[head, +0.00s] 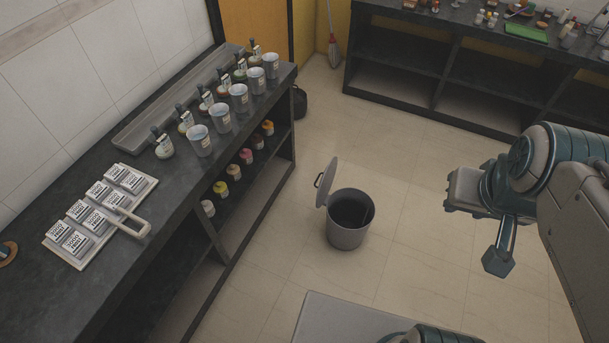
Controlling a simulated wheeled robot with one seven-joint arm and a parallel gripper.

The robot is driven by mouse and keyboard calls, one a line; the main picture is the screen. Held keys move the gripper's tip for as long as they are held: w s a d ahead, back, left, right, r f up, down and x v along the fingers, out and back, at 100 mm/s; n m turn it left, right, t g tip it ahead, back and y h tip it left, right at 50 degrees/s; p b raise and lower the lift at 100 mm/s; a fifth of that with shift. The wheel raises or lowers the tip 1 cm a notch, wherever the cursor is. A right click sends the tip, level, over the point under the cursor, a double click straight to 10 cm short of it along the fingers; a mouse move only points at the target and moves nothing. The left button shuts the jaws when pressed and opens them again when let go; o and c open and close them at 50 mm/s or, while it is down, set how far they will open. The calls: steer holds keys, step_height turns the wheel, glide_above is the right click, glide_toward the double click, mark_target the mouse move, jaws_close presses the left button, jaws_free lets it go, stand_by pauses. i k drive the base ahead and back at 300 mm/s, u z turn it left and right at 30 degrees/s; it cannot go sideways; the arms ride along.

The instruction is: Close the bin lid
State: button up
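A grey round bin (347,222) stands on the tiled floor near the middle of the head view. Its mouth is uncovered and its inside is dark. Its round lid (326,182) stands raised at the bin's back-left rim, nearly upright, with a handle on its outer left face. My gripper (497,262) hangs at the right side of the view, well apart from the bin and lid. Its fingers are seen too poorly to tell whether they are open or shut. I see nothing held in it.
A dark counter (160,215) with jars, metal cups and a tray of labelled packets runs along the left. Another dark shelf unit (480,60) stands at the back right. A broom (333,45) leans behind. Open floor lies between the bin and my arm.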

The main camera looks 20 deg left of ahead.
mark_target(327, 177)
steer(key=u, duration=0.55)
steer(key=i, duration=1.2)
steer(key=z, duration=0.65)
